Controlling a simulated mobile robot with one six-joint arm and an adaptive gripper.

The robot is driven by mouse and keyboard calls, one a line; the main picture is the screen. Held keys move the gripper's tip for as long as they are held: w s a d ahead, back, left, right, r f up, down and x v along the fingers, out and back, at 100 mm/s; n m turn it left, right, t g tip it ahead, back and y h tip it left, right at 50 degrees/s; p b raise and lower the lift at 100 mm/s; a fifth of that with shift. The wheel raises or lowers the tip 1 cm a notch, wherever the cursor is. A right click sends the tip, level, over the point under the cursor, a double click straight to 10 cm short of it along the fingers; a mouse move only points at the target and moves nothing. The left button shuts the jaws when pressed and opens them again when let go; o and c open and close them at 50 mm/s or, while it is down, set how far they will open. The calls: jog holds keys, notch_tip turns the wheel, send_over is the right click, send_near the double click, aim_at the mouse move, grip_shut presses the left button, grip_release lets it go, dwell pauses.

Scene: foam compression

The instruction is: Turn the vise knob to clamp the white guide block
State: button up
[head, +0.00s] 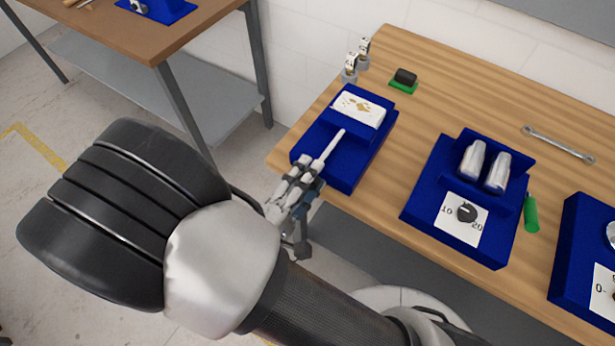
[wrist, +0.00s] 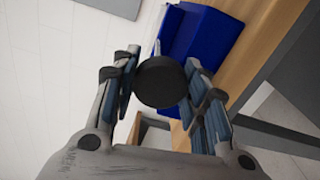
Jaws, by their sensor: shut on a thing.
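The blue vise (head: 348,172) stands at the left front edge of the wooden table in the head view. The white guide block (head: 358,110), with brownish marks on top, sits in its back part. A pale screw rod (head: 329,150) runs from the vise toward my gripper (head: 303,180). In the wrist view, the round black vise knob (wrist: 160,82) lies between the two fingers of my gripper (wrist: 163,75), which is shut on it. The blue vise body (wrist: 190,45) shows behind the knob. In the head view my fingers hide the knob.
To the right stand a blue fixture (head: 420,205) with two metal cylinders (head: 484,165) and a dial (head: 466,213), and a green cylinder (head: 531,213). A wrench (head: 558,144) and a black piece on a green base (head: 404,80) lie farther back.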

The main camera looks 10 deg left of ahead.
jog(key=o, duration=1.1)
jog(key=v, duration=1.2)
